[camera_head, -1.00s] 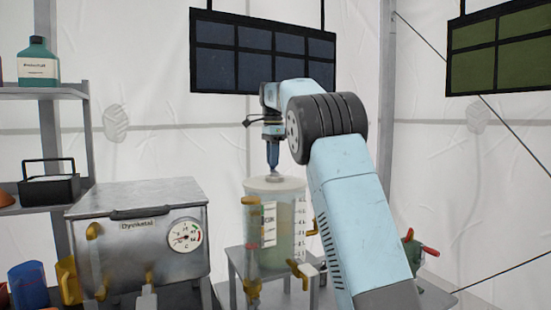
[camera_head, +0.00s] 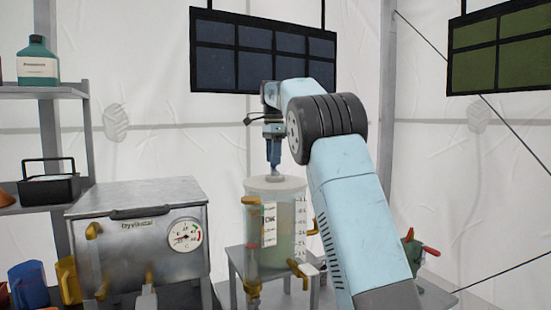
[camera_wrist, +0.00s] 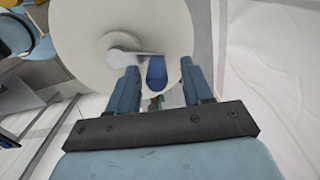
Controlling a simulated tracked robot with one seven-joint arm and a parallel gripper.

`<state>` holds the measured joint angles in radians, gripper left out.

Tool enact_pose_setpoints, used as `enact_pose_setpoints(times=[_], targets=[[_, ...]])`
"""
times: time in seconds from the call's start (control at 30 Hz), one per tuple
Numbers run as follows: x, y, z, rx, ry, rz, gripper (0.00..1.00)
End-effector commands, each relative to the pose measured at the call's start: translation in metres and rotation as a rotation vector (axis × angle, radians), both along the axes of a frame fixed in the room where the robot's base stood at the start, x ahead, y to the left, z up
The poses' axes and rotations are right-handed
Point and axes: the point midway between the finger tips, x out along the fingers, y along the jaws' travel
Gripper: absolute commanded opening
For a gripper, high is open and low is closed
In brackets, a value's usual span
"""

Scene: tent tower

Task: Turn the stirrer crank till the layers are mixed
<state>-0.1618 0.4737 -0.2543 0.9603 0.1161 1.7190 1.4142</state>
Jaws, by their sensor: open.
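The clear stirrer tank (camera_head: 284,238) stands on a small grey stand, with cloudy greenish contents. I cannot tell separate layers at this size. Its pale round lid (camera_head: 292,184) carries the crank. In the wrist view the crank's grey arm (camera_wrist: 136,54) runs from a round hub (camera_wrist: 117,42) to an upright blue handle (camera_wrist: 156,73). My gripper (camera_wrist: 159,68) is open, with the blue handle between its fingers and a gap visible beside it. In the head view my gripper (camera_head: 274,160) points down over the lid; its fingers hide most of the crank.
A metal box with a dial (camera_head: 140,235) stands left of the tank. A shelf (camera_head: 40,92) at the far left holds a green bottle (camera_head: 37,62) and a black caddy (camera_head: 48,190). Blue (camera_head: 28,283) and yellow (camera_head: 68,280) mugs sit low left. Dark panels (camera_head: 262,52) hang behind.

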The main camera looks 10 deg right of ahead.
Motion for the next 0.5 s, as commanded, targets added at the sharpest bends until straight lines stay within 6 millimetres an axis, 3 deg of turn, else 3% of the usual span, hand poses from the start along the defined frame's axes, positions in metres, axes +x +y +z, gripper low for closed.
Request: enact_pose_setpoints(times=[0.5], targets=[[0.004, 0.000, 0.058, 0.000, -0.001, -0.001, 0.50]])
